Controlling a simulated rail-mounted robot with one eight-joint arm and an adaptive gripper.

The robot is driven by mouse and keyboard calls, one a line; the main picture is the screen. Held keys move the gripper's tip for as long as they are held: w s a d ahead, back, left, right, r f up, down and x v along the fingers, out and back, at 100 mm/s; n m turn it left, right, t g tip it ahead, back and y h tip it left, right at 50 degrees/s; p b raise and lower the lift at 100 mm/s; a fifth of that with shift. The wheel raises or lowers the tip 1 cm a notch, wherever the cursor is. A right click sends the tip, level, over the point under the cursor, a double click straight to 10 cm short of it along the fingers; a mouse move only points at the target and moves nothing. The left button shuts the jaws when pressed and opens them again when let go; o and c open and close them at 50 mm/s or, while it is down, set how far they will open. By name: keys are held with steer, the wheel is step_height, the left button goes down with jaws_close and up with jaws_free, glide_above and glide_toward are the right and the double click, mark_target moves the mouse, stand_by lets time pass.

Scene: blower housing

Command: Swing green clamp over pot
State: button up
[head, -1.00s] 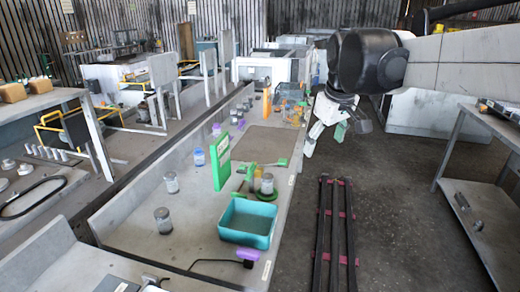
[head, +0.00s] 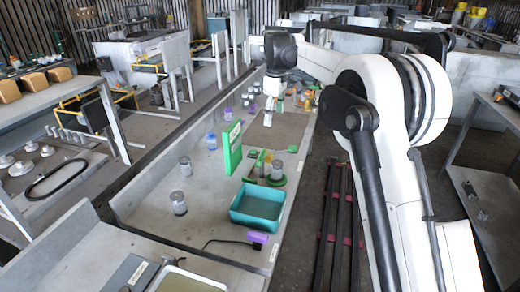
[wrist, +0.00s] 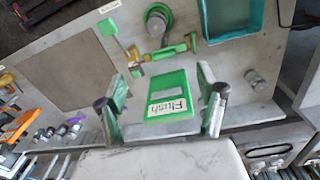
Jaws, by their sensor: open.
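In the wrist view, a grey round pot (wrist: 157,22) stands in a green ring-shaped holder at the top. Beside it is the clamp (wrist: 165,52), a green bar with yellow-brown parts. I cannot tell its exact swing position against the pot's top. In the head view, the pot (head: 277,170) and the clamp's green and yellow parts (head: 261,158) are small, behind the teal tray. My gripper (wrist: 163,82) is open and empty, its green-padded fingers apart, with the green "Flush" board showing between them. In the head view, my gripper (head: 269,112) hangs above the bench, beyond the clamp.
The green board (head: 232,148) stands upright beside the clamp. A teal tray (head: 256,206) lies in front, with a purple-handled tool (head: 257,238) nearer. Grey jars (head: 178,203) stand left. A brown mat (head: 285,128) lies beyond. Another green paddle (wrist: 108,28) lies near the mat.

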steer(key=n+p, duration=0.1)
steer(key=n, duration=0.1)
glide_above(262, 152)
step_height(262, 152, down, 4)
steer(key=shift+g, duration=0.4)
step_height(262, 152, down, 14)
steer(key=shift+f, duration=0.1)
steer(key=c, duration=1.2)
steer(key=shift+o, duration=0.2)
